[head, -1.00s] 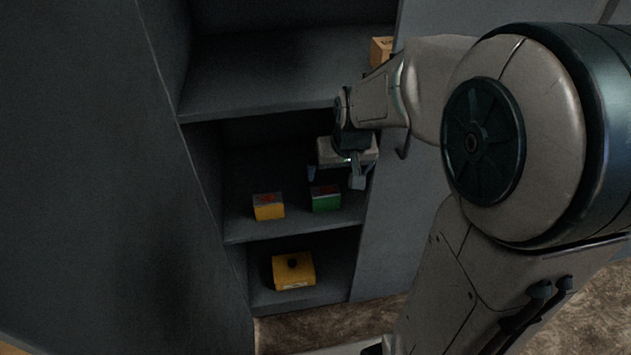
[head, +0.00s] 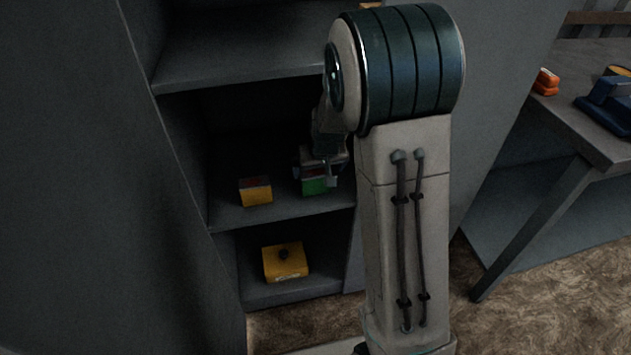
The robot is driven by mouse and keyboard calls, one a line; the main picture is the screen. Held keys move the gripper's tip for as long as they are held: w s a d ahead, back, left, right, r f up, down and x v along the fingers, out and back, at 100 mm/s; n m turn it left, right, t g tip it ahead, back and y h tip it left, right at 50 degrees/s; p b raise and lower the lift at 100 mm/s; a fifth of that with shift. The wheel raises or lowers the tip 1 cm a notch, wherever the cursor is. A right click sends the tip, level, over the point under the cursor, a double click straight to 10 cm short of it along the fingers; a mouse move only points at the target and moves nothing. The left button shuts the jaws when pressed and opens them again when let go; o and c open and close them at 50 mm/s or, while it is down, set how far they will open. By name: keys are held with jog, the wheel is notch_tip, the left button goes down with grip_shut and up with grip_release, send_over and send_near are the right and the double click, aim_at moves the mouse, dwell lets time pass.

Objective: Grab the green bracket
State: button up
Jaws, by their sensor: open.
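The green bracket (head: 313,186) is a small green block with a grey and red top. It stands on the middle shelf (head: 232,214) of a dark grey cabinet. My gripper (head: 315,180) is open at the bracket, with one finger showing on each side of it. The gripper body covers part of the bracket's top. I cannot tell whether the fingers touch it.
A yellow block (head: 255,192) with a red-grey top stands left of the bracket on the same shelf. A yellow box with a black knob (head: 285,262) is on the shelf below. A grey table (head: 590,125) at right bears an orange item (head: 546,81) and a blue item (head: 608,103).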

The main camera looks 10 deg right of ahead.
aim_at(315, 171)
jog(key=x, duration=0.3)
jog(key=b+x, duration=0.1)
jog(key=x, duration=0.1)
jog(key=shift+w+a, duration=0.1)
jog(key=shift+a, duration=0.3)
jog(key=c, duration=1.5)
jog(key=shift+r, duration=0.15)
